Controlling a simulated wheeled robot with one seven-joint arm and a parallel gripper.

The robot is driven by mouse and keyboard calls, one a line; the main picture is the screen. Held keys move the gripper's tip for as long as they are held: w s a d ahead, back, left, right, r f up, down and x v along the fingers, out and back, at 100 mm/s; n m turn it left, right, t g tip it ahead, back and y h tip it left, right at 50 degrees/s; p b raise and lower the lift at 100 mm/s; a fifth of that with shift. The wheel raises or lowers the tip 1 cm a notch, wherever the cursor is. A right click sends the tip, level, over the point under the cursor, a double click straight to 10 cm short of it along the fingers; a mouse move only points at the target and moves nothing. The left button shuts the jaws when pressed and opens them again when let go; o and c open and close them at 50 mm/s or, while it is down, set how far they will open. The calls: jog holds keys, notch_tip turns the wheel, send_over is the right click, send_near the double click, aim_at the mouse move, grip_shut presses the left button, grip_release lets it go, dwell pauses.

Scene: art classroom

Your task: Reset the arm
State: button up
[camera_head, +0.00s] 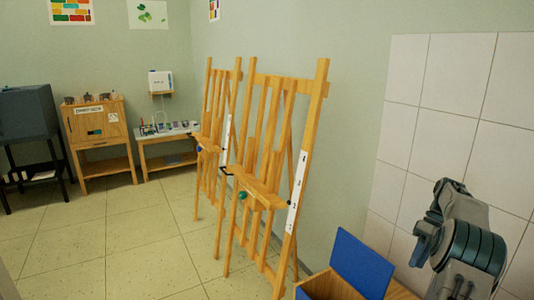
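Part of my arm (468,245), grey with dark teal bands, shows at the lower right. It is bent, with its top near the white wall tiles, and it runs out of the bottom of the picture. I cannot make out my gripper in this view. Whether it holds anything is hidden.
An open wooden box (330,287) with a blue lid (361,264) stands just left of my arm. Two wooden easels (262,185) stand along the wall. A wooden cabinet (98,130), a side table (168,136) and a dark stand (28,115) are farther back. The tiled floor (110,235) at left is clear.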

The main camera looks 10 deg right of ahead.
jog(key=a+r+h+p, duration=0.1)
jog(key=a+r, duration=0.4)
jog(key=a, duration=0.3)
jog(key=s+a+r+m+t+h+p, duration=0.15)
jog(key=a+r, duration=0.25)
jog(key=a, duration=0.4)
jog(key=a+r+h+p, duration=0.1)
jog(key=a+r+h, duration=0.1)
jog(key=a+r, duration=0.4)
jog(key=s+a+m+t+p, duration=0.2)
jog(key=s+a+t+p, duration=0.2)
jog(key=s+a, duration=1.2)
jog(key=shift+s+a+f+h, duration=0.25)
jog(key=shift+s+a+h, duration=0.1)
jog(key=shift+s, duration=0.45)
